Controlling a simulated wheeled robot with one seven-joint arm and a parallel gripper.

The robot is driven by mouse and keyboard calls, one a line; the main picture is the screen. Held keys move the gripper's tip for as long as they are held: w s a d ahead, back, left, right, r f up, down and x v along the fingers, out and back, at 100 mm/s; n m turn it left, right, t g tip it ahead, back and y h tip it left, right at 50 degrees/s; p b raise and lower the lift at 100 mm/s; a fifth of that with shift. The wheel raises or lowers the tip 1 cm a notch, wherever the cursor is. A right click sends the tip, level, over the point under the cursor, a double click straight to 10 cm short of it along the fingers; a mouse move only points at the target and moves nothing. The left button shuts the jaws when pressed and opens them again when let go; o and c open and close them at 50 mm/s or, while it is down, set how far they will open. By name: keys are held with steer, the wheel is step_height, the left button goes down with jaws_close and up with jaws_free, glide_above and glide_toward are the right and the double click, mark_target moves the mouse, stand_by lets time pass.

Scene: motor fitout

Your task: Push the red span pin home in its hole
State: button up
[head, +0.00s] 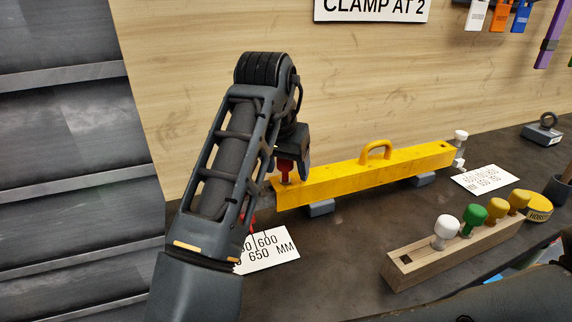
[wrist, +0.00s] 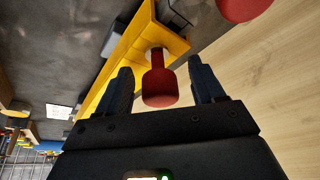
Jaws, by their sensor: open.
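The red span pin (head: 285,168) stands at the left end of the yellow beam (head: 365,171) in the head view, partly hidden by my gripper (head: 290,174). In the wrist view the red pin (wrist: 160,86) shows its round head and narrower neck between the two dark fingers of my gripper (wrist: 164,76). The fingers are open, with a gap on each side of the pin. A short pale piece shows between the pin's neck and the yellow beam (wrist: 128,55). The hole itself is hidden under the pin, and I cannot tell how deep it sits.
The beam rests on grey blocks (head: 321,208) near the wooden back wall. A white pin (head: 460,136) stands at its right end. A wooden rack (head: 440,259) with several coloured knobs is front right. Another red round part (wrist: 243,8) shows at the wrist view's top edge.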

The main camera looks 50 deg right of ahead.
steer(key=shift+r, duration=0.1)
steer(key=v, duration=0.7)
steer(key=shift+a+r+p, duration=0.2)
steer(key=shift+r+p, duration=0.05)
steer(key=shift+p, duration=0.05)
stand_by(0.3)
